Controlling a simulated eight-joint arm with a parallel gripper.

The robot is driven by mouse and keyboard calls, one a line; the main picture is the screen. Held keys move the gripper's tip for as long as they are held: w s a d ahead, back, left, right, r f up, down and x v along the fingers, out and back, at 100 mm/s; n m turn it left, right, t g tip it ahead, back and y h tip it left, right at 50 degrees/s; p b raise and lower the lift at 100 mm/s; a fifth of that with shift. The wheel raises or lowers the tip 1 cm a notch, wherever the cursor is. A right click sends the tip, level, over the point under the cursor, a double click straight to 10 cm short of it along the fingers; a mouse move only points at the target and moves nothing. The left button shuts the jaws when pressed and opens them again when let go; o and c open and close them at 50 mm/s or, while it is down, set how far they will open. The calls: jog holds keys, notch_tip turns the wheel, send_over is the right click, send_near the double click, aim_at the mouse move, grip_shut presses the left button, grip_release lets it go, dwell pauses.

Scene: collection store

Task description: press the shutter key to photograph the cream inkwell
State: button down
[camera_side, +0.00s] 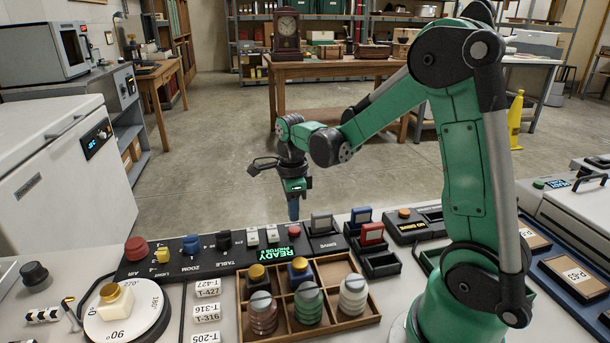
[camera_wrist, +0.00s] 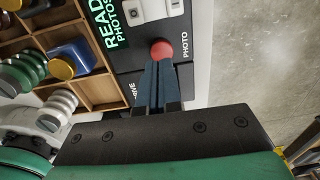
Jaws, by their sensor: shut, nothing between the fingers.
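The cream inkwell (camera_side: 116,302), squat with a gold cap, stands on the white round turntable (camera_side: 95,327) at the lower left in the side view. The shutter key (camera_side: 294,231) is a red round button on the black control panel (camera_side: 170,268). In the wrist view the red key (camera_wrist: 162,49) sits beside the word PHOTO. My gripper (camera_side: 293,216) is shut and empty, pointing down right over this key. In the wrist view its blue fingertips (camera_wrist: 161,64) overlap the key's near edge; whether they touch it I cannot tell.
A green READY PHOTOS display (camera_side: 271,252) is beside the key. Another red button (camera_side: 136,248), labelled AIR, is at the panel's left end. A wooden divided tray (camera_side: 330,327) with several inkwells and ribbed jars stands in front. Coloured card holders (camera_side: 371,234) are right of the key.

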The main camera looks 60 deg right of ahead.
aim_at(294, 230)
jog(key=shift+f, duration=1.35)
jog(key=shift+d+f, duration=0.1)
jog(key=shift+f, duration=0.9)
notch_tip(294, 230, up, 15)
jog(key=shift+a+f, duration=0.15)
jog(key=shift+a, duration=0.1)
